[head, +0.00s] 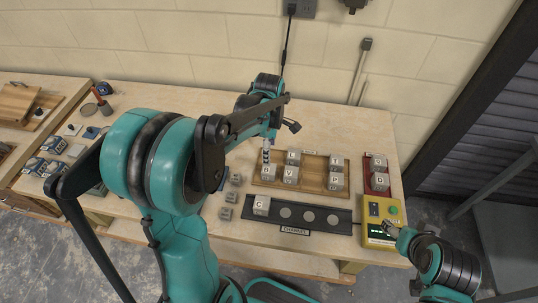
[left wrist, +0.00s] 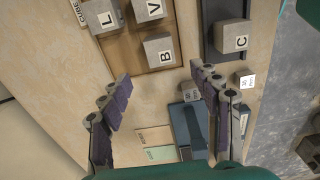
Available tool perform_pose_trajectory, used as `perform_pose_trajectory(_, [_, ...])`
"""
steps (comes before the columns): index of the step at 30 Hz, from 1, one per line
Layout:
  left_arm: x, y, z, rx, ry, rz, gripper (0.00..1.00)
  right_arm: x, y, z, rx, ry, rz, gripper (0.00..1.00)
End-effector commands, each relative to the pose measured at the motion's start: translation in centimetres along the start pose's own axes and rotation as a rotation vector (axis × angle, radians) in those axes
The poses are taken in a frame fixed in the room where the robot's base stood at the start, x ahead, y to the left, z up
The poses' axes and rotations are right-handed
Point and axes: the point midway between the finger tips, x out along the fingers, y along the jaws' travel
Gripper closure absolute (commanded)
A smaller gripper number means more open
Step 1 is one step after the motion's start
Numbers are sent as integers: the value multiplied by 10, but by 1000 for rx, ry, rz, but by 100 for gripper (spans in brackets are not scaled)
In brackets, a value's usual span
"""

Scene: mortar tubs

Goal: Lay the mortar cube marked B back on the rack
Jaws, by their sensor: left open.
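The cube marked B (left wrist: 158,50) is grey and sits on the wooden rack (left wrist: 130,50), at its near end in the left wrist view. In the head view cube B (head: 268,170) is at the front left of the rack (head: 311,185). My left gripper (left wrist: 162,75) is open, its fingers spread and empty, with cube B just beyond the fingertips and apart from them. In the head view the left gripper (head: 266,152) is just above cube B and partly hides it. My right gripper (head: 391,229) is by the yellow box; its finger opening is unclear.
Several other lettered cubes stand on the rack, including V (head: 291,174) and P (head: 336,181). The black channel strip (head: 325,226) in front holds cube C (head: 261,205). A red tray (head: 377,194) and a yellow control box (head: 380,218) are at right. Small grey blocks (head: 231,197) lie left.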

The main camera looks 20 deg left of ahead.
Motion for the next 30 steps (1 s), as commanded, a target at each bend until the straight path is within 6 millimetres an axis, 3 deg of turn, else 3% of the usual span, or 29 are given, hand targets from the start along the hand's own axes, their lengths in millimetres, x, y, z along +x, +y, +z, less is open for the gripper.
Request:
perform_pose_trajectory(7, [-24,-17,4,176,-3,60,37,-1,0,-1,0,0,0,37])
perform_pose_trajectory(18, [-70,-85,16,931,91,322,37,-1,0,-1,0,0,0,37])
perform_pose_trajectory(24, [-76,-122,20,1334,222,451,37,-1,0,-1,0,0,0,37])
perform_pose_trajectory(30, [-74,-145,22,1632,364,536,37,-1,0,-1,0,0,0,37])
